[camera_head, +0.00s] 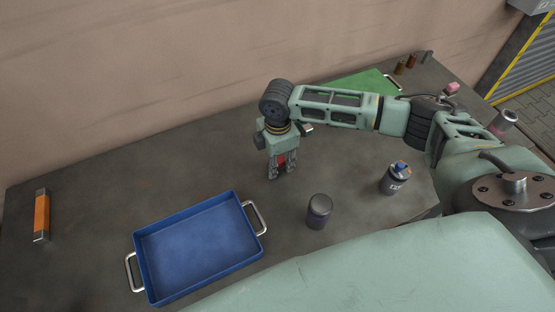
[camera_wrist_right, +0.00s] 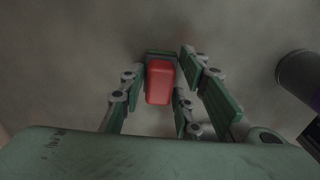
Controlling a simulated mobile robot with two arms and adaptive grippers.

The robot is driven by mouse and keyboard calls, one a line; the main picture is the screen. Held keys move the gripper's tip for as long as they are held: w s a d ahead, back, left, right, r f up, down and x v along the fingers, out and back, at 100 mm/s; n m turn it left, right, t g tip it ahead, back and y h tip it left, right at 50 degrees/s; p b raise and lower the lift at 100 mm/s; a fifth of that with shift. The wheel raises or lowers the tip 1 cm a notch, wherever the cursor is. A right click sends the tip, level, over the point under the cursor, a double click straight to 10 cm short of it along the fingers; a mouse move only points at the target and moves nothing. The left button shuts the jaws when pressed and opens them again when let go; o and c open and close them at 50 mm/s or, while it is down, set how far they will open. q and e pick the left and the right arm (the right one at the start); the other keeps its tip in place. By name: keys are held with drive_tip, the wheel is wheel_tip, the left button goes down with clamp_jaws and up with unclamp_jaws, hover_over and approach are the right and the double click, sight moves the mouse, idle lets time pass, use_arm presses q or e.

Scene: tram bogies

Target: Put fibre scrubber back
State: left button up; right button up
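A small red block (camera_wrist_right: 159,82), which may be the fibre scrubber, sits between the fingers of my right gripper (camera_wrist_right: 168,75) in the right wrist view. In the head view its red also shows (camera_head: 281,160) between the fingers of the right gripper (camera_head: 283,175), which points down just above or at the table. The fingers stand on both sides of the block; whether they press on it or it rests on the table I cannot tell. A blue tray (camera_head: 199,243) with two metal handles stands empty at the front left. My left gripper is not in view.
A dark cylinder (camera_head: 319,212) and a dark bottle with a blue top (camera_head: 396,178) stand right of the tray. An orange-and-grey bar (camera_head: 41,216) lies far left. A green mat or tray (camera_head: 350,88) lies behind my arm. The table's back left is clear.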

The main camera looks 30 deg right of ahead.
sight(278, 160)
drive_tip(key=shift+o, duration=1.4)
wheel_tip(278, 160, up, 12)
drive_tip(key=b, duration=0.2)
drive_tip(key=shift+r+b, duration=0.15)
drive_tip(key=shift+b, duration=0.15)
